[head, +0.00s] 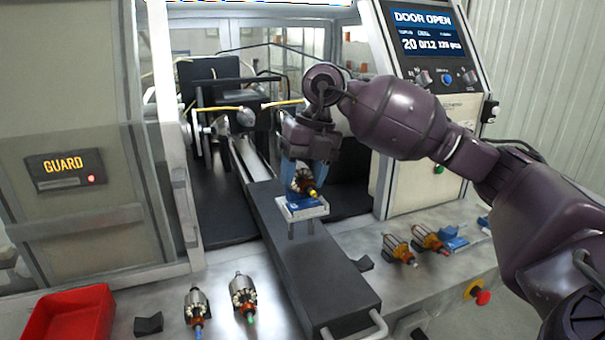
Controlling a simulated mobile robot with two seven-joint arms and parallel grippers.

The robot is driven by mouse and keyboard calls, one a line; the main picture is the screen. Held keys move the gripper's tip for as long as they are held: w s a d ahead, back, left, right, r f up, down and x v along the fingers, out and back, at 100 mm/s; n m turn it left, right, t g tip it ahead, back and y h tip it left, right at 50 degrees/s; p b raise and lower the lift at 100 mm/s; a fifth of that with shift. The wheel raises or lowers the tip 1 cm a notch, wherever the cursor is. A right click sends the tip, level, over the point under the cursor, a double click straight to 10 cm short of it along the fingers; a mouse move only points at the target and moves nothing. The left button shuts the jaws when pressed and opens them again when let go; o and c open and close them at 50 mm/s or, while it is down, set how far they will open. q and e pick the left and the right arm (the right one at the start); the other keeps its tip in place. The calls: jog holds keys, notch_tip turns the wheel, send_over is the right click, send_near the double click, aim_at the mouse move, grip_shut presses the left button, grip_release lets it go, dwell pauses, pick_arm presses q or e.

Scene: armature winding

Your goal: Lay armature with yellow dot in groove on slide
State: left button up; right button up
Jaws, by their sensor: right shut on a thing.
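My right gripper (308,168) is shut on an armature (304,182) whose near end shows a yellow tip. It holds this armature just over a small cradle (302,210) with a pale rim and blue inside. The cradle sits on the dark slide (315,262) that runs into the machine. The fingers hide part of the armature, and I cannot tell whether it touches the groove. My left gripper is not in view.
Two armatures, with a blue tip (196,306) and a green tip (243,297), lie front left, near a red bin (70,315). Two more (400,249) (429,238) lie to the right. A red stop button (482,297) is at the front right. The guard door (85,190) stands left.

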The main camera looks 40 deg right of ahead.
jog(key=shift+f, duration=0.35)
jog(key=o, duration=1.2)
jog(key=shift+c, duration=0.2)
jog(key=shift+r, duration=0.1)
jog(key=v, duration=1)
jog(key=shift+r+b, duration=0.3)
jog(key=shift+s, duration=0.1)
